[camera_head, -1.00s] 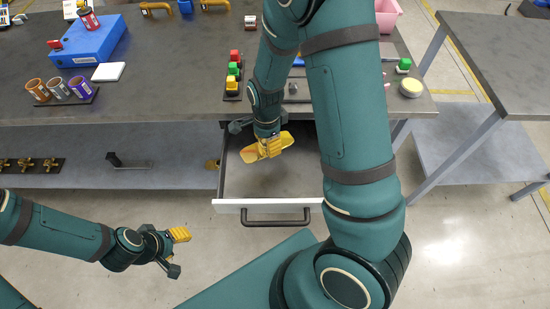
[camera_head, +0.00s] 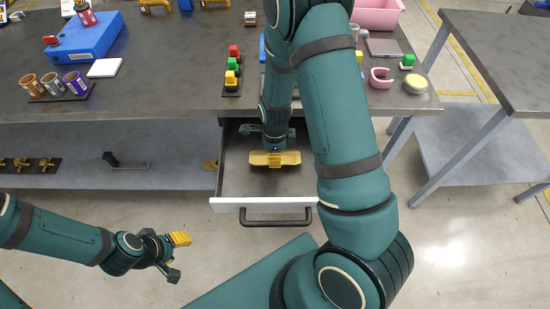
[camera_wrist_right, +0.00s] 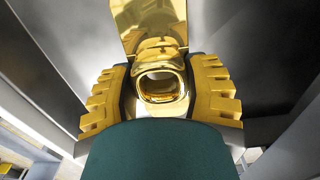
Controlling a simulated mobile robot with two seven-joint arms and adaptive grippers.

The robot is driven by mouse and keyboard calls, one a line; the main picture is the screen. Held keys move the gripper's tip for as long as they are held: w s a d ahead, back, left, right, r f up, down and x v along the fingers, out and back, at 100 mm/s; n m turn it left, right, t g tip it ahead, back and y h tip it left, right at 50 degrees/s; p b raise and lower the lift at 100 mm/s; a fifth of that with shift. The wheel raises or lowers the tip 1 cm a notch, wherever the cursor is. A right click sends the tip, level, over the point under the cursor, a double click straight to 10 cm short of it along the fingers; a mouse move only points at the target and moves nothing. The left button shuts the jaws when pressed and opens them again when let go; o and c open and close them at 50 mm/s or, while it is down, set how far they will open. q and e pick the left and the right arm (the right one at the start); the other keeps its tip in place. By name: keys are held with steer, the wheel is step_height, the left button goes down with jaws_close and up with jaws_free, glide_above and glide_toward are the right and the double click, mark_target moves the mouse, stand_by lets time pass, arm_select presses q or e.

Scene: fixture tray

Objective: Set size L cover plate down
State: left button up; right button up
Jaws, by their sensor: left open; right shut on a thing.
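The cover plate is a shiny gold piece (camera_wrist_right: 155,30) with a raised loop grip, seen in the right wrist view. In the head view the gold plate (camera_head: 291,158) lies crosswise inside the open drawer's outline. I cannot tell whether it touches the drawer floor, and no size mark is readable. My right gripper (camera_head: 275,157) is shut on its loop, with the yellow ridged fingers on both sides (camera_wrist_right: 160,92). My left gripper (camera_head: 178,256) is open and empty, low at the left, away from the drawer.
The open drawer (camera_head: 235,190) has a white front and a dark handle (camera_head: 276,218). Its walls stand close around the right gripper. The grey worktop (camera_head: 170,70) above holds a blue box (camera_head: 85,38), coloured blocks (camera_head: 232,68) and a pink bin (camera_head: 378,16). My right arm hides part of the worktop.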

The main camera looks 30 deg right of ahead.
steer(key=shift+f, duration=1.25)
steer(key=shift+f+b, duration=0.1)
steer(key=shift+b, duration=0.2)
steer(key=o, duration=1.3)
steer(key=shift+c, duration=0.2)
step_height(320, 180, up, 12)
steer(key=p, duration=0.3)
steer(key=shift+p, duration=0.35)
